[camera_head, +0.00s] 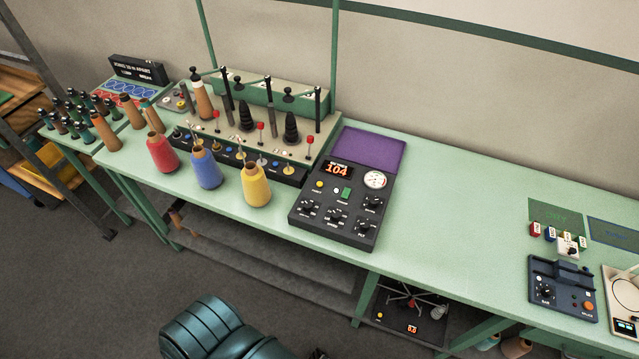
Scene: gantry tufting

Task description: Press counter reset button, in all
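A dark control box (341,202) sits on the green bench near the middle of the view. Its counter display (338,171) shows 104 in orange digits. Below the display are a yellow button (319,184), a white button (336,190) and a green switch or button (347,193). Their labels are too small to read, so I cannot tell which one is the counter reset. The box also has several black knobs (333,215) and a round white dial (375,180). Neither of my grippers is visible in the head view.
A purple panel (369,149) lies behind the box. Red (162,153), blue (206,169) and yellow (256,185) yarn cones stand to its left, before a yarn rack (262,130). The bench (456,205) is clear to its right, up to a smaller dark device (561,287).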

